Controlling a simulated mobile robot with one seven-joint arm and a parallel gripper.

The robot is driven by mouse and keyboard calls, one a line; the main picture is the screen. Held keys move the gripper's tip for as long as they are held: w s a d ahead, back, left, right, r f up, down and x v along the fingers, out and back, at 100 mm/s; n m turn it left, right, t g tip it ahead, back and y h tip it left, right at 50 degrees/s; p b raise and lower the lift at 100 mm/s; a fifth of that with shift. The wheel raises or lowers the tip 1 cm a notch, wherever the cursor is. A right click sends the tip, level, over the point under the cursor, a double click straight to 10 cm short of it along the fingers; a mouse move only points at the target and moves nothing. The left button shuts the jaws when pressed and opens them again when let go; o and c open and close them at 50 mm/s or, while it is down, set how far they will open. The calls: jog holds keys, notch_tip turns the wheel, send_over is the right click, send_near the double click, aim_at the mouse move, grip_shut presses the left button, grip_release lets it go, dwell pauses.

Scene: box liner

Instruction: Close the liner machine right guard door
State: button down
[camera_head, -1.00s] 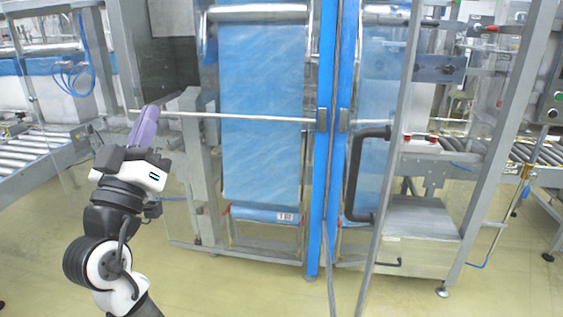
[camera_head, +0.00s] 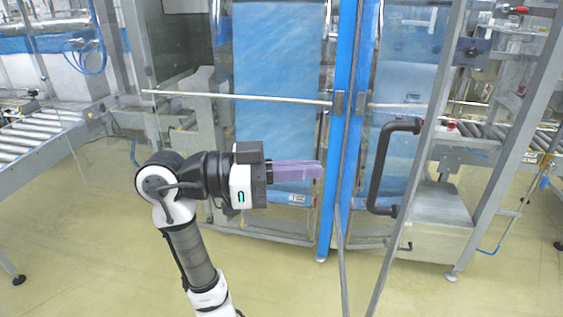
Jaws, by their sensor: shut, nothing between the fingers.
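The liner machine's right guard door is a clear panel with a slanting grey edge post (camera_head: 437,110) and a black C-shaped handle (camera_head: 376,170), right of the blue uprights (camera_head: 345,130). The post appears to stand out toward me from the machine, so the door looks open; its exact angle is hard to tell. My gripper (camera_head: 321,170) has purple fingers pointing right, shut and empty. Contact cannot be told.
A left guard panel with a horizontal bar (camera_head: 235,97) lies behind my arm. Roller conveyors stand at the left (camera_head: 35,137) and right. A grey box (camera_head: 438,218) sits low behind the right door. Yellow floor (camera_head: 90,270) is clear at the front left.

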aim_at(375, 166)
jog(key=d+p, duration=0.2)
jog(key=d, duration=0.6)
jog(key=shift+w+d, duration=0.15)
jog(key=shift+d, duration=0.15)
